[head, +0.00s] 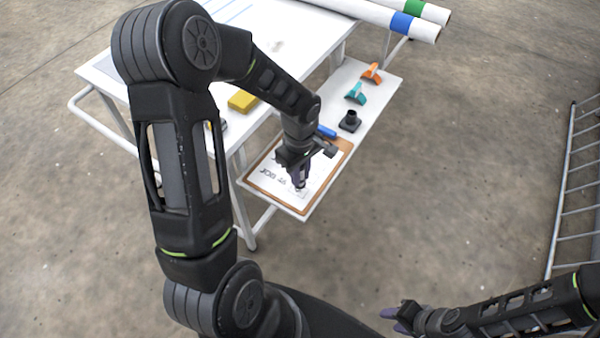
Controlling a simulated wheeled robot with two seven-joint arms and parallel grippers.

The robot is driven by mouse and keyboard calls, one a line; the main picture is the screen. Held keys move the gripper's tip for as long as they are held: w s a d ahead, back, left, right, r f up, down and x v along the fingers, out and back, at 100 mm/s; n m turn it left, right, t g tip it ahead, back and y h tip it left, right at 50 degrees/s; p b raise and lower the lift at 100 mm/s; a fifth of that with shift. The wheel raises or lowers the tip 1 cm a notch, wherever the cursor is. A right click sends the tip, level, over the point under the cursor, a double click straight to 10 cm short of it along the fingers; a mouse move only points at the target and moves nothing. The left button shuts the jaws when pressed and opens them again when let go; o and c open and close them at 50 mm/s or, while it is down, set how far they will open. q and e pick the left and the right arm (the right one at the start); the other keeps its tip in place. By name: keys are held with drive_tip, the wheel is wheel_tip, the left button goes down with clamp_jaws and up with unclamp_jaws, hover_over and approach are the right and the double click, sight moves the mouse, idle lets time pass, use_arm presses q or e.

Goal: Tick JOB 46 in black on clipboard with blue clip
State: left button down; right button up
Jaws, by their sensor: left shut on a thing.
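The clipboard (250,178) is a brown board with white paper and a blue clip (326,132) at its far end. It lies on the low white side shelf. The printed line JOB 46 (272,177) shows on the paper. Another printed line above it is partly hidden by my arm. My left gripper (300,182) is over the paper, right of JOB 46, shut on a small dark thing, probably a black marker. Its tip is mostly hidden, so I cannot tell whether it touches the paper. My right gripper (396,317) is low at the right, away from the shelf; its opening is unclear.
On the shelf (376,103) beyond the clipboard are a black stand (350,121), a teal tool (356,93) and an orange tool (371,73). A yellow block (242,101) lies on the white table. White rolls (375,15) overhang behind. A rack (570,190) stands at right.

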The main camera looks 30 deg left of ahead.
use_arm(q)
drive_tip(key=shift+w+d, duration=0.1)
drive_tip(key=shift+d, duration=0.05)
drive_tip(key=shift+w+d, duration=0.25)
drive_tip(key=shift+d, duration=0.05)
drive_tip(key=shift+b, duration=0.65)
idle(1.5)
idle(0.4)
drive_tip(key=shift+r+p, duration=2.1)
drive_tip(key=shift+r, duration=0.9)
